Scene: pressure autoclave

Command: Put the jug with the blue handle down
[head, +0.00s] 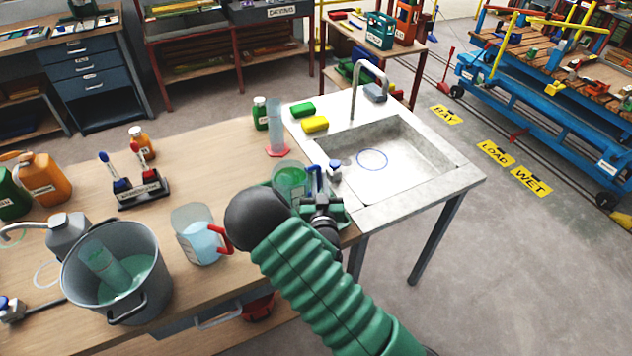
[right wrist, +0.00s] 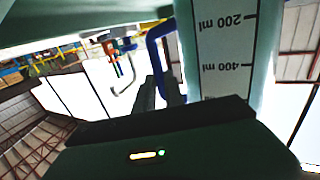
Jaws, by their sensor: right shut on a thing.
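The jug with the blue handle (head: 290,176) is clear and holds green liquid. It is at the right end of the wooden bench, beside the sink. My right gripper (head: 322,203) is shut on its blue handle (head: 315,180). In the right wrist view the blue handle (right wrist: 155,48) runs to the dark fingers (right wrist: 160,95), and the jug's scale (right wrist: 225,45) shows upside down. The jug's base is hidden behind my arm and gripper, so I cannot tell whether it touches the bench. My left gripper is not in view.
A jug with a red handle (head: 198,238) stands to the left, near a grey bucket (head: 118,275). A measuring cylinder (head: 275,130) and green bottle (head: 260,113) stand behind. The sink (head: 385,160) is to the right. Bare bench (head: 215,160) lies left of the cylinder.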

